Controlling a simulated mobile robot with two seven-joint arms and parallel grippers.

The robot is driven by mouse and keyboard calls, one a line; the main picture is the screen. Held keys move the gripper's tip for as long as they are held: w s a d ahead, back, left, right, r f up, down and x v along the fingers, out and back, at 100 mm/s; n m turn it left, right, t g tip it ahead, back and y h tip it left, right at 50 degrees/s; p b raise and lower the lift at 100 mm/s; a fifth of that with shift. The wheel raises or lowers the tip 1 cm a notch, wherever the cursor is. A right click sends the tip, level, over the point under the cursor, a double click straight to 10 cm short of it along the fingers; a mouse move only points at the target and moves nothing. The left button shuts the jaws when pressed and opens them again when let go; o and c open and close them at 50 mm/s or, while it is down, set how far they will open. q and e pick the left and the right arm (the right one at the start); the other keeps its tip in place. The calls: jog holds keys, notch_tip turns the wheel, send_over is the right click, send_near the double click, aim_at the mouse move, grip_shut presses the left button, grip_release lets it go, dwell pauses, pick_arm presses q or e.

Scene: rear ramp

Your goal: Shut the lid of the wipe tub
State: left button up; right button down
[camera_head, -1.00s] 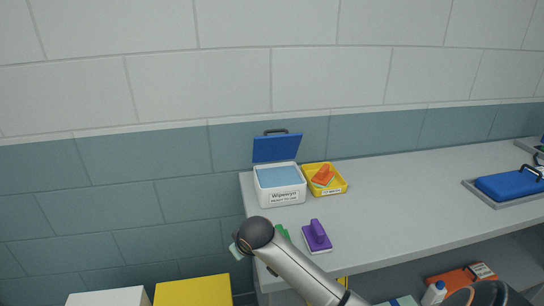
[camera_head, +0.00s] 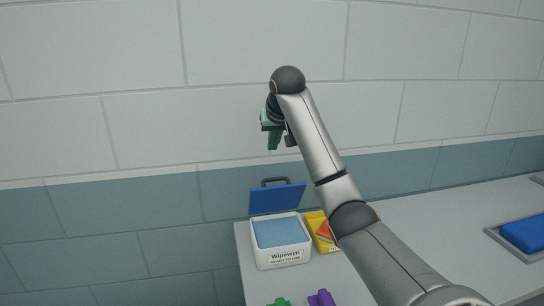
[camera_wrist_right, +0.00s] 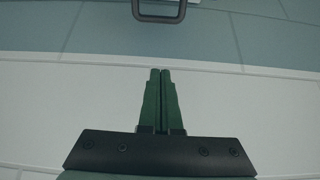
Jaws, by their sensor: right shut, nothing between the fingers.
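The wipe tub (camera_head: 282,256) is a white box labelled Wipewyn on the left end of the grey counter. Its blue lid (camera_head: 277,199) stands open, raised at the back of the tub, with a dark loop handle on top. Light blue wipes fill the opening. My right gripper (camera_head: 274,146) has green fingers and is shut and empty, raised in front of the wall above the lid. In the right wrist view the green fingers (camera_wrist_right: 160,75) lie together, and the lid's handle (camera_wrist_right: 159,12) shows beyond them at the top edge. My left gripper is not in view.
A yellow tray (camera_head: 318,232) with an orange item stands right of the tub, partly behind my right arm. A purple-handled tool (camera_head: 321,298) and a green item (camera_head: 279,302) lie in front. A blue case (camera_head: 524,235) sits far right. The wall is close behind.

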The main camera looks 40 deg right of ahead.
aim_at(275, 193)
jog(key=shift+w+d+f+p, duration=0.1)
jog(key=shift+w+f+p, duration=0.2)
jog(key=shift+f, duration=1.15)
jog(key=shift+w+d+f+p, duration=0.15)
jog(key=shift+f+p, duration=0.2)
jog(key=shift+f, duration=1.1)
jog(key=shift+w+d+f+p, duration=0.1)
jog(key=shift+w+f+p, duration=0.2)
jog(key=shift+f, duration=1.15)
jog(key=shift+f, duration=0.1)
